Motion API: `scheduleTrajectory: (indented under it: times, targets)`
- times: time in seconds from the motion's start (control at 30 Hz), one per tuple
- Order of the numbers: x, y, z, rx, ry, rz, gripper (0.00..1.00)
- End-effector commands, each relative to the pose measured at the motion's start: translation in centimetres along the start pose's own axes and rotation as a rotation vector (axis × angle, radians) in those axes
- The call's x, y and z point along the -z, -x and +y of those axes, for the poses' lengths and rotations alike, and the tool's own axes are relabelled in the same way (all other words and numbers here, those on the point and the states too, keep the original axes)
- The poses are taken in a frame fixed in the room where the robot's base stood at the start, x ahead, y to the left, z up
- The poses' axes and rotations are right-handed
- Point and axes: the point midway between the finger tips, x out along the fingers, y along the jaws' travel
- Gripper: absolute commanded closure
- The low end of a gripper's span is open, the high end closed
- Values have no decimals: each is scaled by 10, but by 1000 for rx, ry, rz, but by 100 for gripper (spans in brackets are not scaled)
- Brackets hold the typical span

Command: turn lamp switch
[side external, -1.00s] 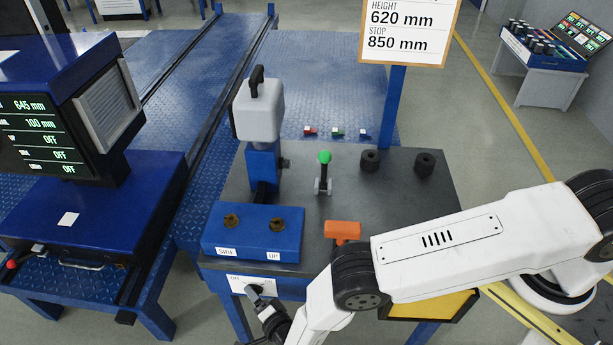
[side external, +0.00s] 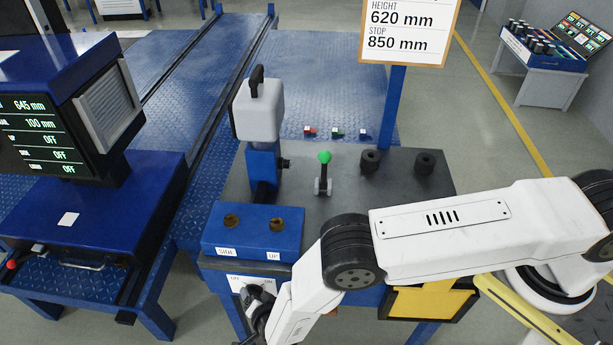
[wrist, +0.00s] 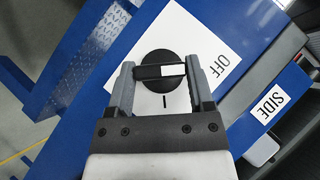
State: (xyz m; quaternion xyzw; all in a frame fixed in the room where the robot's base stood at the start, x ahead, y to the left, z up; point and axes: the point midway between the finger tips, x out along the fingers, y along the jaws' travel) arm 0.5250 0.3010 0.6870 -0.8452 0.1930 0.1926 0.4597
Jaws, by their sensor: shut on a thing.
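The lamp switch is a round black knob (wrist: 161,73) with a raised bar carrying a white mark, on a white plate (wrist: 215,52). OFF is printed on the plate at the knob's right in the wrist view. A short black tick shows below the knob. My gripper (wrist: 160,68) is shut on the knob, one finger at each end of its bar. In the side external view, my gripper (side external: 258,308) is at the white plate (side external: 237,283) on the bench front, and mostly hides the knob.
A blue box (side external: 253,232) with two brass-coloured knobs, labelled SIDE and UP, sits above the plate. A green-topped lever (side external: 324,170) and two black cylinders stand behind on the bench. A monitor (side external: 50,135) at left shows several OFF lines.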

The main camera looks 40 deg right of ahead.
Motion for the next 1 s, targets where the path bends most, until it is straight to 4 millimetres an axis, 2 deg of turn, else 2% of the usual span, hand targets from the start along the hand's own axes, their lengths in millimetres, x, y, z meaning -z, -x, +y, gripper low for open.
scheduleTrajectory:
  times: [0.4, 0.43, 0.5, 0.53, 1.0]
  targets:
    - [-2, 1, 0, -7, 10, -6, 91]
    - [-2, 1, 0, -7, 10, -6, 26]
    - [-2, 1, 0, -7, 9, -5, 4]
    - [-2, 1, 0, -7, 9, -5, 0]
    - [-1, 7, -1, -5, 7, -2, 0]
